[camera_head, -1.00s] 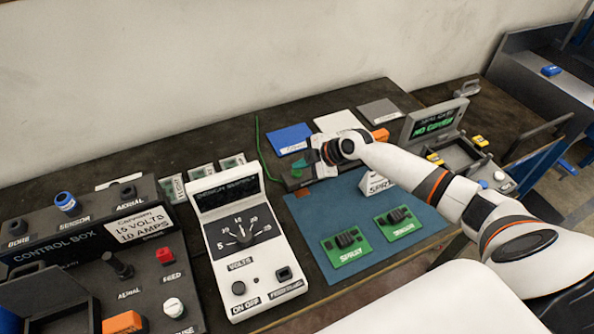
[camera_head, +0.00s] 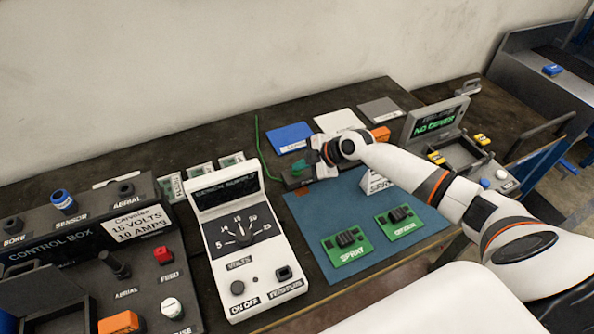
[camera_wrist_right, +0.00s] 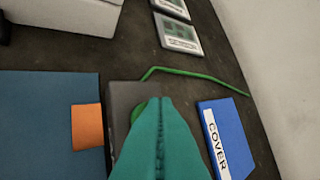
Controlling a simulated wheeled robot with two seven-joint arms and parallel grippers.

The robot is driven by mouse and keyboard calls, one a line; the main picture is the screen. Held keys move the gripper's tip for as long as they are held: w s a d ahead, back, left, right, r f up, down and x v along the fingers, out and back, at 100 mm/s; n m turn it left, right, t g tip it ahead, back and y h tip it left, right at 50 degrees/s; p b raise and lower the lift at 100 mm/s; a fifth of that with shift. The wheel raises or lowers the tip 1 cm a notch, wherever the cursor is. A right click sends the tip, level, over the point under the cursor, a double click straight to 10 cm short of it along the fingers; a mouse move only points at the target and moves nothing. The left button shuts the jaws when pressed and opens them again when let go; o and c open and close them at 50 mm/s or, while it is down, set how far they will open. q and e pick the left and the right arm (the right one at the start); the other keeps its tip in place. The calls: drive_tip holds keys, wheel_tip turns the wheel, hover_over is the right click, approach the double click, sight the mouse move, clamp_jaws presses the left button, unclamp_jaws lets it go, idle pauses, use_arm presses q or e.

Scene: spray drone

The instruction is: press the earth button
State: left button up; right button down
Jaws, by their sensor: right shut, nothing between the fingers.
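My right gripper (camera_head: 304,168) reaches in from the right over the back edge of the blue mat. Its teal fingers are shut together with nothing between them, and they also show in the right wrist view (camera_wrist_right: 160,104). The fingertips are over a small dark box (camera_wrist_right: 122,92) with a green wire leading to it. A round green piece on the box (camera_wrist_right: 138,108), which looks like the earth button, is partly hidden by the fingers. I cannot tell whether the fingertips touch it. No label reading earth is legible. My left gripper is not in view.
A blue cover (camera_wrist_right: 226,136) lies on the other side. The white meter (camera_head: 238,245) and control box (camera_head: 85,232) stand to the left.

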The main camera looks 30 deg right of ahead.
sight(301, 172)
drive_tip(key=shift+f, duration=0.15)
idle(0.4)
drive_tip(key=shift+r, duration=0.65)
drive_tip(key=shift+r, duration=0.1)
wheel_tip(301, 172, up, 6)
drive_tip(key=p, duration=0.4)
idle(0.3)
